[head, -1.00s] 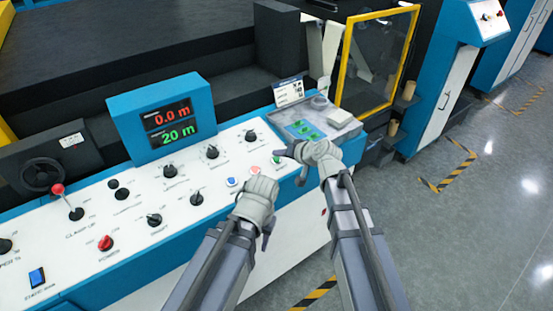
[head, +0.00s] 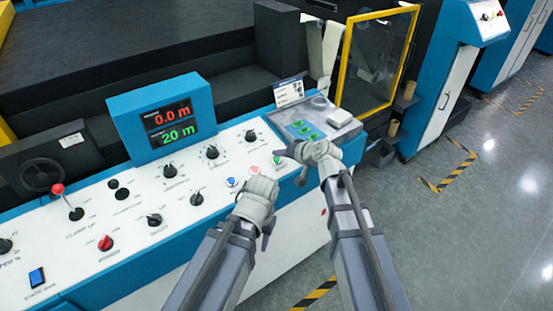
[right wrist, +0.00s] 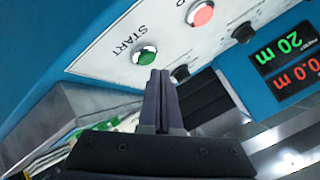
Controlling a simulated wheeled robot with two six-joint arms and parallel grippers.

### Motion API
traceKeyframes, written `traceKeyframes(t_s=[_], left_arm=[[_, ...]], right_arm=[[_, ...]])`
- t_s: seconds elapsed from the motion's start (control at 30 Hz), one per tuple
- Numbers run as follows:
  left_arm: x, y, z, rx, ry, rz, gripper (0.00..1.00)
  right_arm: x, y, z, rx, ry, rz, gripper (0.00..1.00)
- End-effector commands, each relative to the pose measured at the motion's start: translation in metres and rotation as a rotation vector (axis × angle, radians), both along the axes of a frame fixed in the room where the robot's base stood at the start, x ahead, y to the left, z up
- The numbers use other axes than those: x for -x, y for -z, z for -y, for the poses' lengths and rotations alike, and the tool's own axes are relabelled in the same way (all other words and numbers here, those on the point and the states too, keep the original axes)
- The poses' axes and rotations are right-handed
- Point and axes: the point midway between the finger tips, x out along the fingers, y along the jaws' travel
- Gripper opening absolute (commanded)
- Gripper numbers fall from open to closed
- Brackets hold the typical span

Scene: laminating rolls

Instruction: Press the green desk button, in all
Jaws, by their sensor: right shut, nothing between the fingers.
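The green button (head: 277,160) sits at the right end of the white control panel, partly hidden by my right gripper in the head view. In the right wrist view the green button (right wrist: 145,54) has a metal ring and the label START. My right gripper (head: 279,151) is shut and empty, its tips right by the button. In the right wrist view the shut fingers (right wrist: 161,76) end just beside the ring; I cannot tell whether they touch. My left gripper (head: 266,238) hangs in front of the panel's edge; its jaws are not clear.
A red button (head: 254,170) and a blue button (head: 232,182) stand in a row left of the green one. Black knobs cover the panel, below a display (head: 168,122) reading 0.0 m and 20 m. A tray (head: 316,130) with green items lies behind my right gripper.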

Motion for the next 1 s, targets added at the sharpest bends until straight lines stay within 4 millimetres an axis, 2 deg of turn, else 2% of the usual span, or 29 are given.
traceKeyframes(t_s=[0.4,1.0], left_arm=[[0.000,0.009,0.000,0.000,0.000,0.000,0.44],[0.000,0.011,0.000,0.000,0.000,0.000,0.44]], right_arm=[[-0.001,0.009,-0.001,0.000,0.000,0.000,0.00],[-0.001,0.011,-0.001,0.000,0.000,0.000,0.00]])
